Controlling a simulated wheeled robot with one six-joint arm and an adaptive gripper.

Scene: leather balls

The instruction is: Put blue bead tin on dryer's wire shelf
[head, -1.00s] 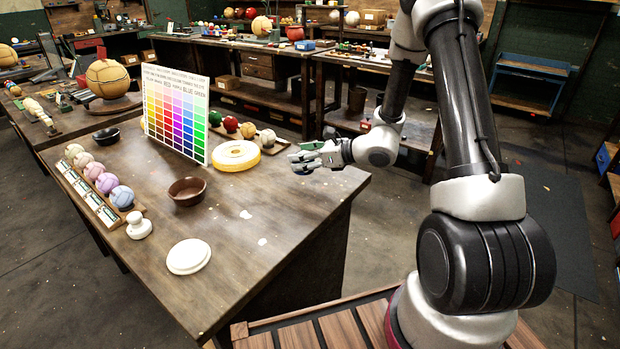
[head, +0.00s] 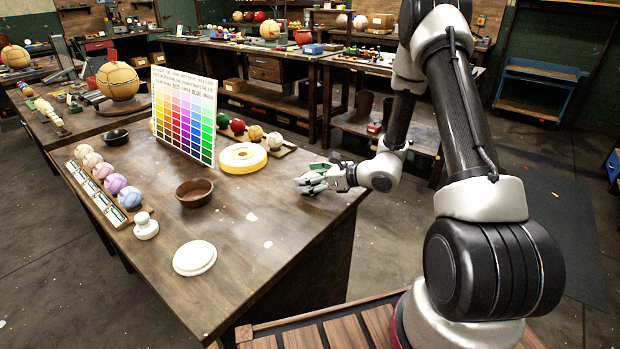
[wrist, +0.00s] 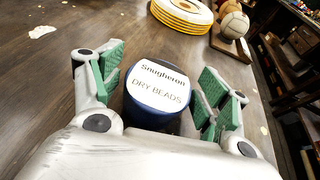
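The blue bead tin (wrist: 160,112) shows in the wrist view, with a white top label reading "DRY BEADS". It stands on the dark wooden table between the two fingers of my gripper (wrist: 160,92). The green finger pads are spread on either side of the tin, with a gap visible on each side. In the head view my gripper (head: 318,180) is low over the right end of the table, and the tin cannot be made out there. I cannot identify the dryer or its wire shelf in either view.
A yellow-and-white round stack (head: 243,158) and a row of small balls (head: 256,132) lie behind my gripper. A colour chart (head: 184,115) stands upright to the left. A brown bowl (head: 194,192) and a white disc (head: 194,258) are on the table (head: 275,265), whose front middle is mostly clear.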

